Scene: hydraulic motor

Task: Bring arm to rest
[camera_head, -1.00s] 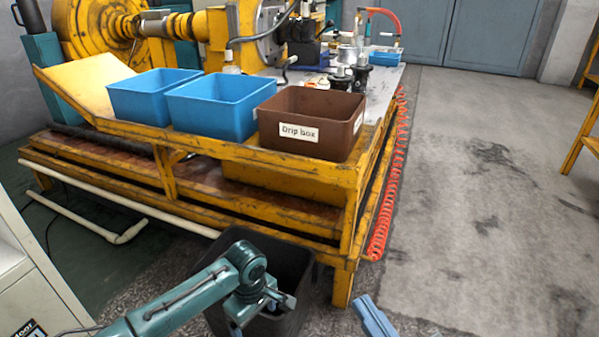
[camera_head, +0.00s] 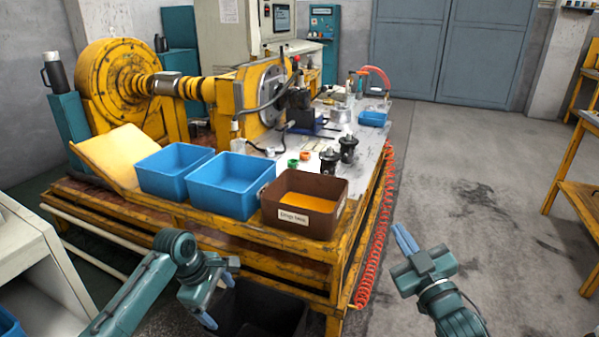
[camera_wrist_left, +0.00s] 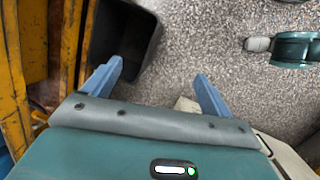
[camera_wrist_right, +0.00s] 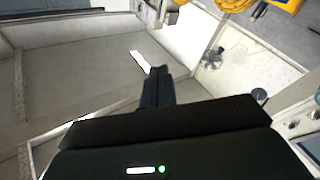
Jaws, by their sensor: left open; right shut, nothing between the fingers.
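My left gripper (camera_head: 219,292) is at the lower left of the head view, in front of the yellow bench and just left of the black bin (camera_head: 265,312). In the left wrist view its two blue fingers (camera_wrist_left: 155,85) are spread with nothing between them. My right gripper (camera_head: 405,240) is at the lower right of the head view, over the floor right of the bench. Its fingers are together and empty. They show dark in the right wrist view (camera_wrist_right: 157,88). Neither gripper touches anything that I can see.
Two blue boxes (camera_head: 232,188) and a brown drip box (camera_head: 302,208) stand along the bench's (camera_head: 345,240) near edge. A red coiled hose (camera_head: 376,240) hangs at its right side. A white cabinet (camera_head: 35,255) is at left. Open floor (camera_head: 480,180) lies to the right.

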